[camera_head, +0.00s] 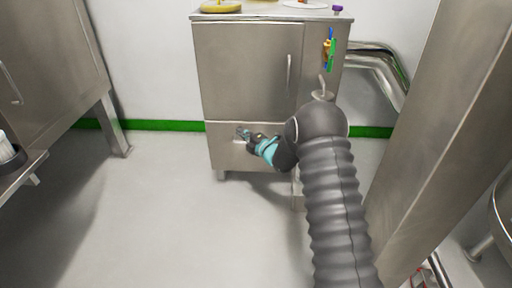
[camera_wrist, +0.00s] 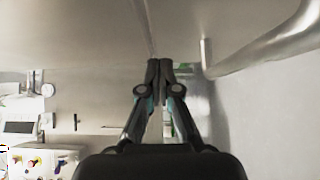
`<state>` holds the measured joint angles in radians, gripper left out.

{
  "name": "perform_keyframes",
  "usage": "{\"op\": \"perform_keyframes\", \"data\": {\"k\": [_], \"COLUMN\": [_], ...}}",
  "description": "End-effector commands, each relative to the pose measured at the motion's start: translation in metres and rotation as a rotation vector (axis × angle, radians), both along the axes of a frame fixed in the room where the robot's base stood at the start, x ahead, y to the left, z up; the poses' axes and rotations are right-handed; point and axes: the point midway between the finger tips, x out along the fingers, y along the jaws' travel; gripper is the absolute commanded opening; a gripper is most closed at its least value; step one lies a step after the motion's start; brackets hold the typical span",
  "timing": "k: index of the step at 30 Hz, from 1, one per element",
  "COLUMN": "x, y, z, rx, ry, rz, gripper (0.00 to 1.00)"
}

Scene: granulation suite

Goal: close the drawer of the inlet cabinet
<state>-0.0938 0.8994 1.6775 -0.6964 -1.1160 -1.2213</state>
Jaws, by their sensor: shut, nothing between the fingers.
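The inlet cabinet (camera_head: 245,65) is a steel cabinet on short legs, with a shut upper door and a drawer below. The drawer front (camera_head: 226,157) looks about flush with the cabinet body; I cannot make out a clear gap. My gripper (camera_head: 243,133) is at the upper middle of the drawer front, shut and empty, and hides part of it. I cannot tell whether the fingertips touch the front. In the wrist view, the shut fingers (camera_wrist: 159,68) point at a grey metal surface with a thin seam.
Small items, including a yellow dish (camera_head: 221,7), stand on the cabinet top. Coloured tags (camera_head: 329,52) hang on its right side, with steel pipes (camera_head: 372,62) behind. A steel column (camera_head: 440,125) stands at right and another cabinet (camera_head: 45,70) at left. The floor at front left is clear.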

Motion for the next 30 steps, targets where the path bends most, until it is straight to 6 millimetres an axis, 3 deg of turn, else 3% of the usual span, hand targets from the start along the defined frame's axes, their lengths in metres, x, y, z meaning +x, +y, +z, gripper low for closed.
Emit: {"op": "perform_keyframes", "data": {"k": [6,15,25,30], "x": [-0.037,-0.072,-0.079,-0.075], "y": [-0.028,-0.061,-0.068,-0.08], "z": [0.0,0.0,0.006,0.043], "rx": [-0.001,-0.001,-0.002,-0.002], "ry": [0.002,0.0,0.009,0.084], "rz": [0.002,-0.001,-0.008,-0.083], "gripper": [0.0,0.0,0.0,0.0]}}
